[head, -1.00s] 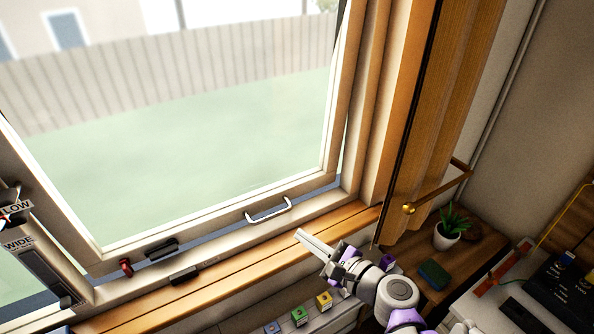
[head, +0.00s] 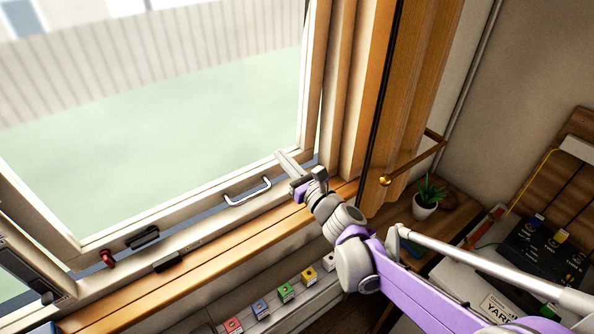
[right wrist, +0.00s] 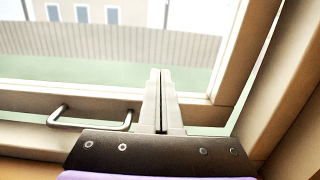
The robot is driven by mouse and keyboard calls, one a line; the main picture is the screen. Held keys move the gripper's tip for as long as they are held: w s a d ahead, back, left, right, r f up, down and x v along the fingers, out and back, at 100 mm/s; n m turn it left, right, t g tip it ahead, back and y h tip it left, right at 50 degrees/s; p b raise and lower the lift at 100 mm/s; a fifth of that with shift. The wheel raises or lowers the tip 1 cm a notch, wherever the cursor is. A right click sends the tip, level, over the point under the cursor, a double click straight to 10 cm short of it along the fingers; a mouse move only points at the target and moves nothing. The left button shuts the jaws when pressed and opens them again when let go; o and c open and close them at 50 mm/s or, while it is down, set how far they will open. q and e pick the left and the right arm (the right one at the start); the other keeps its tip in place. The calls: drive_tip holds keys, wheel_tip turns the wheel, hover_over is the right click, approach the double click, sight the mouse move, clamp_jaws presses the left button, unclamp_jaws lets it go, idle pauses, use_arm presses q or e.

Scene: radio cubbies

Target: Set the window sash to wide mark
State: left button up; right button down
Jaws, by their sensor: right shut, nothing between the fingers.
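The window sash (head: 210,197) has a pale frame around a large pane and stands slightly off its outer frame along the bottom. Its white bar handle (head: 247,191) is on the bottom rail. The handle also shows in the right wrist view (right wrist: 90,118), to the left of my fingers. My right gripper (head: 287,160) is shut and empty, at the sash's lower right corner, to the right of the handle and apart from it. It also shows shut in the right wrist view (right wrist: 160,95). The WIDE mark is not readable now. My left gripper is out of view.
A red catch (head: 107,258) and black latch pieces (head: 168,262) sit at the lower left of the frame. Several coloured cubes (head: 285,292) line a shelf below the sill. A potted plant (head: 427,197) and a brass rail (head: 410,164) are at the right.

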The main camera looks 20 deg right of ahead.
sight(273, 147)
drive_tip(key=shift+x, duration=1.9)
drive_tip(key=f+p+x, duration=0.1)
drive_tip(key=x, duration=0.6)
drive_tip(key=shift+w+r, duration=0.25)
drive_tip(key=shift+r, duration=0.3)
drive_tip(key=shift+a, duration=0.1)
